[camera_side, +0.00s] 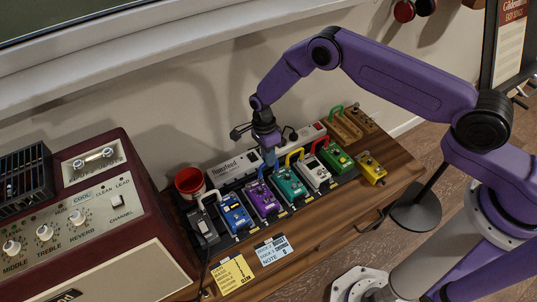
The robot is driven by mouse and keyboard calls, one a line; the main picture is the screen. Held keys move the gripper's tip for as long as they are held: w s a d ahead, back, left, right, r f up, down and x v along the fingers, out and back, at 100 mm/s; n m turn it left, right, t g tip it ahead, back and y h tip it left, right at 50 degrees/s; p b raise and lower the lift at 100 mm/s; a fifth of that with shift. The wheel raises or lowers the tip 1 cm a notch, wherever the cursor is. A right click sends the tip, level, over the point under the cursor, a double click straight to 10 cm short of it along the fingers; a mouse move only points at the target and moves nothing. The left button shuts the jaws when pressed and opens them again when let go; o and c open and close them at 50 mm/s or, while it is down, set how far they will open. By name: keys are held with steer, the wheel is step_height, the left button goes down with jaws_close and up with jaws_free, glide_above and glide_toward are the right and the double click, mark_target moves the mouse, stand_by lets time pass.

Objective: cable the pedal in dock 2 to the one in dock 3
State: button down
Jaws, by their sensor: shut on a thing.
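A row of pedals stands on a dark board: a black one (204,230), a blue one (236,213), a purple one (262,199), a teal one (290,186), a white one (316,174) and a green one (336,158). Dock numbers are too small to read. My gripper (270,157) points down behind the purple and teal pedals, shut on what looks like the blue cable (262,171). The cable's ends are partly hidden; I cannot tell whether they are seated. White (211,194), yellow (291,154) and red (319,143) cables arch behind other pedals.
A wooden holder (345,127) with a green cable (335,110) stands at the back right. A yellow pedal (371,169) sits off the board. A red mug (190,183) and an amplifier (90,215) are left. Note cards (273,249) lie in front.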

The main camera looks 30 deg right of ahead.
steer(key=shift+f, duration=0.45)
stand_by(0.4)
steer(key=c, duration=0.7)
jaws_free()
steer(key=shift+r, duration=0.1)
steer(key=shift+r, duration=3.9)
